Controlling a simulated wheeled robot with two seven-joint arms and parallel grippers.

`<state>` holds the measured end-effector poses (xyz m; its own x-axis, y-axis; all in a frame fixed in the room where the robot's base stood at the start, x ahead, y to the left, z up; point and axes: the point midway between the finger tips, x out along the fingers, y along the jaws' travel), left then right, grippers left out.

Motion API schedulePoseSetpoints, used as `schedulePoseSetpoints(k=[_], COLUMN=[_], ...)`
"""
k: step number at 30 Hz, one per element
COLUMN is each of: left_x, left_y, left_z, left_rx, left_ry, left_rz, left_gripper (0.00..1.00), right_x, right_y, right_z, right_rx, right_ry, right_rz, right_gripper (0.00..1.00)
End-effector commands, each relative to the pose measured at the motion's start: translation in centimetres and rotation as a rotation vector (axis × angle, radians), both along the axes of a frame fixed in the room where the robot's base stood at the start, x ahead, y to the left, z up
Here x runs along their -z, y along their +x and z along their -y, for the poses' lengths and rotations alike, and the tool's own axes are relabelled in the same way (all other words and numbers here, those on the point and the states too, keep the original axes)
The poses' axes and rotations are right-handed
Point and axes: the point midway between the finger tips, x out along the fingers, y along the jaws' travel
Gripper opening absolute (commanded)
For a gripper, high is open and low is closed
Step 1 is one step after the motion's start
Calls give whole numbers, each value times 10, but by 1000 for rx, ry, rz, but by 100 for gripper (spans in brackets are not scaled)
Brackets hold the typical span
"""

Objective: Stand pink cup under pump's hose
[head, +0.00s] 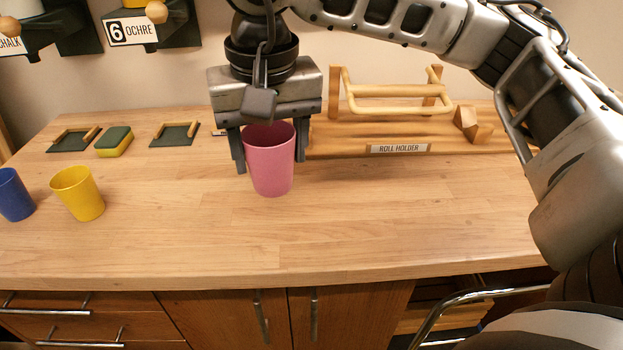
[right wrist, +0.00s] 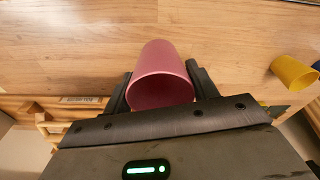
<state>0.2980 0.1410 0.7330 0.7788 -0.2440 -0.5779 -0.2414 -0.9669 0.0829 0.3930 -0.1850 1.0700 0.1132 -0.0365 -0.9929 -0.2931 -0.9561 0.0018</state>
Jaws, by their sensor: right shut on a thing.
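The pink cup (head: 270,168) is upright between the fingers of my right gripper (head: 269,160), which is shut on it from both sides. In the right wrist view the cup (right wrist: 160,72) sits between the two dark fingers (right wrist: 158,88), with its open rim toward the palm. I cannot tell whether its base touches the table. Two wall dispensers show at the top left, one labelled 6 OCHRE (head: 130,30) and one labelled CHALK (head: 12,46), both cut off by the frame. No hose is clearly visible. My left gripper is out of view.
A yellow cup (head: 78,193) and a blue cup (head: 14,196) stand at the left. Behind them are a green-and-yellow sponge (head: 115,141) and two dark trays (head: 72,140) (head: 174,134). A wooden roll holder (head: 400,140) is at the back right. The front table is clear.

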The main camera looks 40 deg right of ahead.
Motion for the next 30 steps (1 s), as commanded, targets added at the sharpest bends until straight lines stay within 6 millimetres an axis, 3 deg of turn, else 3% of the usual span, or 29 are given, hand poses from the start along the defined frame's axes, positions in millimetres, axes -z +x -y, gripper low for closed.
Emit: schedulePoseSetpoints(k=[4, 12, 20, 25, 30], left_x=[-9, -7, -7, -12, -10], left_y=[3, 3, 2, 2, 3], left_z=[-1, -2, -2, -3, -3], left_rx=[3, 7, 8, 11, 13], left_ry=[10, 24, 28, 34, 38], left_rz=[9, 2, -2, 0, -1], left_gripper=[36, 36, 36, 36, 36], right_x=[15, 60, 79, 102, 107], right_y=[12, 24, 29, 28, 29], right_z=[38, 71, 85, 83, 83], right_rx=[8, -1, -1, -5, -4], right_ry=[1, -1, -1, -1, 0], right_rz=[-2, -1, -1, 0, 2], right_gripper=[36, 36, 36, 36, 36])
